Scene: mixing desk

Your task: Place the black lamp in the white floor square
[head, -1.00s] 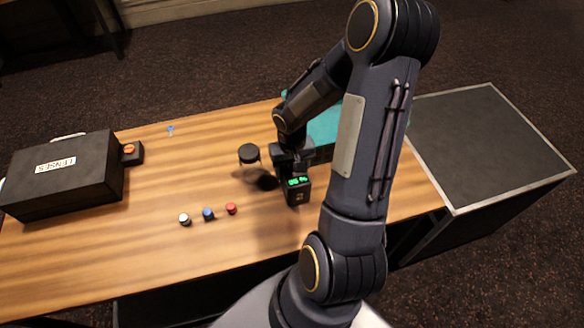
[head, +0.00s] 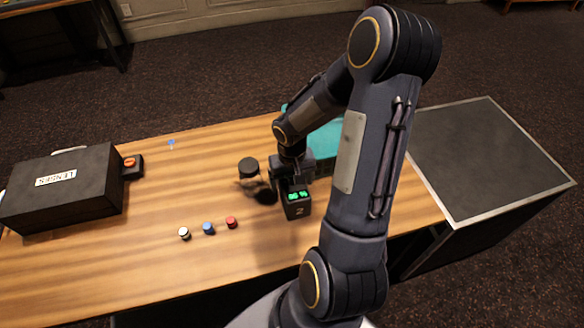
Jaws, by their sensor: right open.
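A small black round-topped object (head: 248,167), which may be the black lamp, is over the wooden desk just left of my right gripper. Its lower part is blurred, and I cannot tell what it rests on. My right gripper (head: 264,187) is low over the desk beside it, open; its fingertips are dark and hard to separate from the shadow there. I cannot tell whether it touches the object. My left gripper is out of view.
A black box with green lit digits (head: 297,205) stands close below my right wrist. White (head: 184,233), blue (head: 208,228) and red (head: 232,222) knobs line the desk's front. A black LENSES case (head: 65,190) is at left; a teal thing (head: 325,140) is partly behind my arm.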

